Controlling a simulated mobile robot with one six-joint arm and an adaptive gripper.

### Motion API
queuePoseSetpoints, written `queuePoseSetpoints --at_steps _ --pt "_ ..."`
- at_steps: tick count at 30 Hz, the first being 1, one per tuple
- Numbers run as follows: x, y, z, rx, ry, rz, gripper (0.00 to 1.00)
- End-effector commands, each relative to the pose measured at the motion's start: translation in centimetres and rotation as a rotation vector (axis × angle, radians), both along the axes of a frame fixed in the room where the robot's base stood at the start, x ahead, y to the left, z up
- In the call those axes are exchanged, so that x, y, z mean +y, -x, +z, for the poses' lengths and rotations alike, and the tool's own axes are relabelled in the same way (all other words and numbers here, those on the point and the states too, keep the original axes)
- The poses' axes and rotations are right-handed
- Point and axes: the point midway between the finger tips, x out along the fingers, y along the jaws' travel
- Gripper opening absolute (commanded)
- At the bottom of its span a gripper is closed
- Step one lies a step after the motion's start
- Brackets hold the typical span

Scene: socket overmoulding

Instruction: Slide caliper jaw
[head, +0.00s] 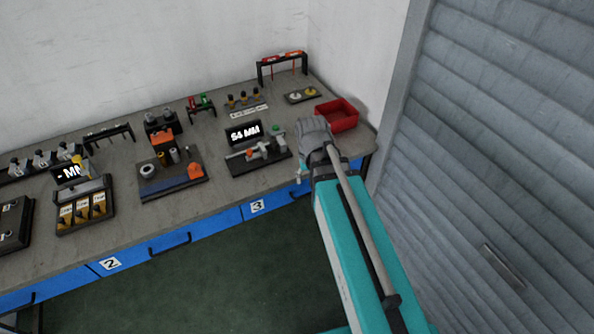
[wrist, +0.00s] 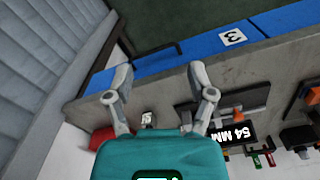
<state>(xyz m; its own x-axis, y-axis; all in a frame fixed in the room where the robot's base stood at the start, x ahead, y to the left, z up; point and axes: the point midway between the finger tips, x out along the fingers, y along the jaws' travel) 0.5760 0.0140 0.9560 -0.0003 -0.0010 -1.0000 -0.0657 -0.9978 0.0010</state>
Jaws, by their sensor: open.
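The caliper fixture (head: 262,158) stands on the bench below a black display (head: 243,133) that reads 54 MM. It has a grey and red-orange slide on a dark base, with a small green part at its right end. In the wrist view the fixture's orange part (wrist: 227,113) and the display (wrist: 232,136) are just right of my gripper. My gripper (wrist: 159,95) is open, its two fingers wide apart over the bench front, with nothing held. In the head view my gripper is to the right of the fixture, its fingers mostly hidden by my arm.
A red bin (head: 337,116) stands at the bench's right end, near the wall. A block fixture (head: 173,186) stands to the left. Blue drawers (head: 225,220) line the front.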

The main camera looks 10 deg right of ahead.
Motion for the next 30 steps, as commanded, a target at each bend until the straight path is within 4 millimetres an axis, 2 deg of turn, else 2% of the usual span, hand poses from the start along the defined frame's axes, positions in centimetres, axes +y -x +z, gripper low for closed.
queuePoseSetpoints --at_steps 5,8,14,21,25,30 --pt "1.0 -2.2 0.7 0.000 0.000 -0.028 0.71" --pt "2.1 -4.6 1.3 0.000 0.000 -0.063 0.71" --pt "5.9 -11.0 3.1 0.000 -0.001 -0.170 0.71" --pt "11.8 -18.5 5.1 0.000 -0.001 -0.317 0.71" --pt "14.6 -21.4 5.9 0.000 -0.001 -0.380 0.71" --pt "16.6 -23.1 6.3 0.000 -0.001 -0.429 0.71"
